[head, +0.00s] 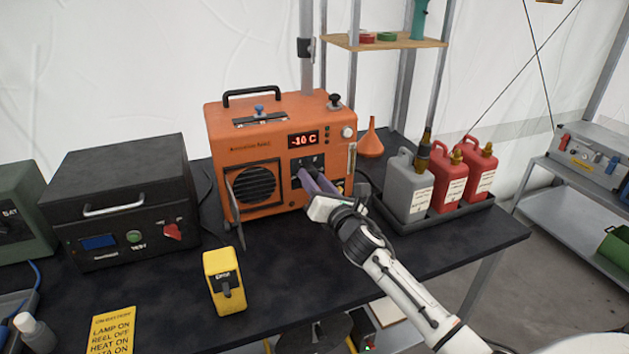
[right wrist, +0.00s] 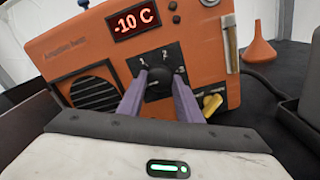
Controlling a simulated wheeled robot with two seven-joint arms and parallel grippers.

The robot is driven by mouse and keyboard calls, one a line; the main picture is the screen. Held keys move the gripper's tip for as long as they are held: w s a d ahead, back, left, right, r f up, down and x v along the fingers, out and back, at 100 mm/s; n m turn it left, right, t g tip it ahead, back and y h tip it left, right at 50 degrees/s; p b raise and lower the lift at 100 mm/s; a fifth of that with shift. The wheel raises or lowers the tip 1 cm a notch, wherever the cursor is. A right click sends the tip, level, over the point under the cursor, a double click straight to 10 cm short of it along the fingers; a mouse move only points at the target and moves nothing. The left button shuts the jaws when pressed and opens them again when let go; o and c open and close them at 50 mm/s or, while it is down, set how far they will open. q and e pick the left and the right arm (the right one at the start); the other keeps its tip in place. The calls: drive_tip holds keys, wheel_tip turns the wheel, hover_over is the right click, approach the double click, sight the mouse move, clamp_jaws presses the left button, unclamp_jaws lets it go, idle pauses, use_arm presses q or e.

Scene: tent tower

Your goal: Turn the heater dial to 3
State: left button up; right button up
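The heater (head: 265,122) is an orange box on the dark table; its red display reads -10 C, also in the right wrist view (right wrist: 137,19). Its black dial (right wrist: 160,76) sits on a black plate below the display, with small white marks around it. The dial's pointer direction is not clear. My right gripper (head: 312,178) reaches the heater's front. In the right wrist view its two purple-grey fingers (right wrist: 160,84) stand apart, one on each side of the dial; I see no clear contact. My left gripper is not in view.
A yellow lever (right wrist: 212,104) is right of the dial, close to the right finger. A yellow switch box (head: 222,281) and a black box (head: 120,190) stand to the left. Grey and red canisters (head: 412,190) in a tray and an orange funnel (head: 370,142) stand to the right.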

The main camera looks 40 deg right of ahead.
drive_tip(key=c, duration=0.4)
drive_tip(key=shift+o, duration=0.2)
drive_tip(key=n, duration=3.5)
drive_tip(key=shift+a+n+h, duration=0.1)
drive_tip(key=shift+n+h, duration=0.2)
drive_tip(key=shift+h, duration=0.1)
